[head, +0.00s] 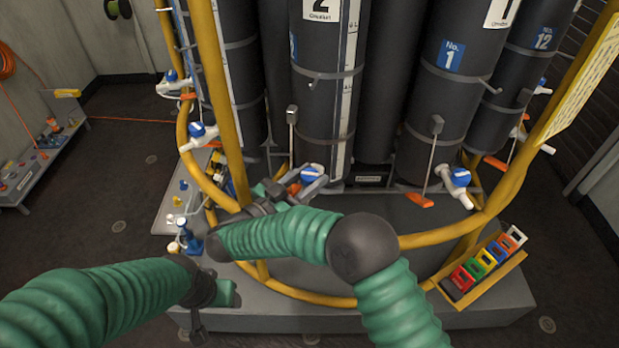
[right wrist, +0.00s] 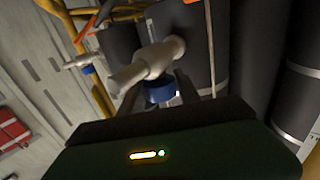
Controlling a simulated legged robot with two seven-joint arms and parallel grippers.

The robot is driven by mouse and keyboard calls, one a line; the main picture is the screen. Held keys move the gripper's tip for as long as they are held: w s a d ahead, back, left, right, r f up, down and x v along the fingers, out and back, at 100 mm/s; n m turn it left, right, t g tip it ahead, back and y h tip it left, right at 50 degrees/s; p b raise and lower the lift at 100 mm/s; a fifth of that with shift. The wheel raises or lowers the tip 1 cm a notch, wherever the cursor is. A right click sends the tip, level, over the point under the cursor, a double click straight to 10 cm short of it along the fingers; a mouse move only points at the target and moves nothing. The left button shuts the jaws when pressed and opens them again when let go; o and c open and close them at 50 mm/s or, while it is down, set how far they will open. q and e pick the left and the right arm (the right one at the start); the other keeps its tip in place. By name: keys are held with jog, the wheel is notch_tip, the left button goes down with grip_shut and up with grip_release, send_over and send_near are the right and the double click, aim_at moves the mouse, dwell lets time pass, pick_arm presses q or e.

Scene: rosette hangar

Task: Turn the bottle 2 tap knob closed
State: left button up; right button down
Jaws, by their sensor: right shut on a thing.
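Bottle 2 (head: 322,105) is the dark cylinder with the white "2" label, upright in the middle of the head view. Its tap has a blue knob (head: 311,170) low at the bottle's foot. My right gripper (head: 308,180) reaches the tap from the left and is shut on the knob. In the right wrist view the blue knob (right wrist: 160,93) sits between the two dark fingers, below the pale tap body (right wrist: 150,65). The fingers hide part of the knob. My left gripper (head: 212,292) is low at the left, away from the taps; its fingers do not show clearly.
Yellow rails (head: 225,100) curve around the bottles, close to my right arm. Another blue-knobbed tap (head: 459,178) stands right, at bottle 1 (head: 455,80). A rack of coloured tags (head: 485,265) sits at the front right. A blue fitting (head: 188,240) stands near my forearm.

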jog(key=shift+w+r+m+g+h, duration=0.1)
jog(key=shift+r+m+g+h, duration=0.05)
jog(key=shift+m+g+h, duration=0.5)
jog(key=c, duration=1.1)
grip_release()
jog(key=shift+c, duration=0.2)
jog(key=shift+o, duration=1.4)
jog(key=shift+d+f, duration=0.1)
jog(key=shift+f, duration=0.1)
